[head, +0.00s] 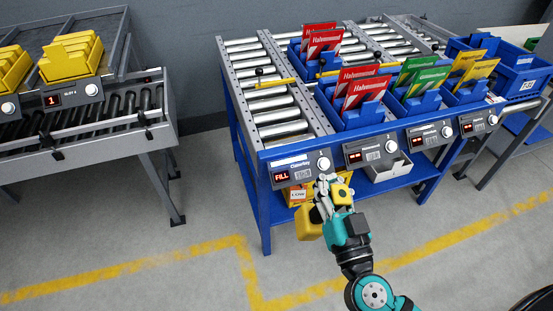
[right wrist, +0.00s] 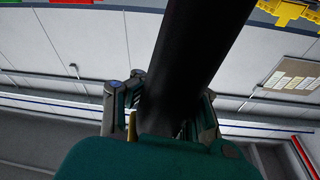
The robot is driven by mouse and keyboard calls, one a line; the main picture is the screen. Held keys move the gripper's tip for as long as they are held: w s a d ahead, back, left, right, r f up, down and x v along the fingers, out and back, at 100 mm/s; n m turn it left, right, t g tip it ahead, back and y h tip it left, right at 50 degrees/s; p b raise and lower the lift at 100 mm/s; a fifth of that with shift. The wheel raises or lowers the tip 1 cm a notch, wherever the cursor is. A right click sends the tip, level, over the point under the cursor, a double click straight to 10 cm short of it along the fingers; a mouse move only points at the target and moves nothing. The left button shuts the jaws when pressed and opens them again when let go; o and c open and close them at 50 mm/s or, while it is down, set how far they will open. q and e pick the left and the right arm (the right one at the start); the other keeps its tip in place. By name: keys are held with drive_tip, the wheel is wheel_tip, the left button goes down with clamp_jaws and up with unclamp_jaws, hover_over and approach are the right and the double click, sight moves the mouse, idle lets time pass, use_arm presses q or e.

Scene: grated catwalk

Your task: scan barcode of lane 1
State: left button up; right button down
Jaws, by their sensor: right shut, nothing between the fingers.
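The leftmost front module (head: 300,167) on the blue rack has a red display reading FILL, a small barcode-like label (head: 303,175) and a round knob. It sits at the end of a grey roller lane (head: 285,129). My right gripper (head: 326,185) is just below and in front of this module, its fingers shut. A yellow block-like thing (head: 309,224) shows at the gripper, with more yellow at its right. In the right wrist view a thick dark bar (right wrist: 195,60) passes over the gripper (right wrist: 165,95); I cannot tell how it is attached. My left gripper is out of view.
More modules (head: 368,151) line the rack front to the right, under blue bins (head: 355,113) of red, green and yellow packets. A white open box (head: 388,168) sits on the lower shelf. Another roller table (head: 80,128) with yellow bins stands left. Open floor lies between.

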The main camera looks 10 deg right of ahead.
sight(338, 188)
idle(0.7)
drive_tip(key=s+r, duration=0.3)
drive_tip(key=shift+s+d+r, duration=0.15)
drive_tip(key=shift+s+r, duration=0.15)
drive_tip(key=shift+s+r+p, duration=0.75)
drive_tip(key=shift+r+p, duration=0.3)
drive_tip(key=shift+p, duration=0.15)
drive_tip(key=shift+s+d+r, duration=0.1)
drive_tip(key=shift+s, duration=0.2)
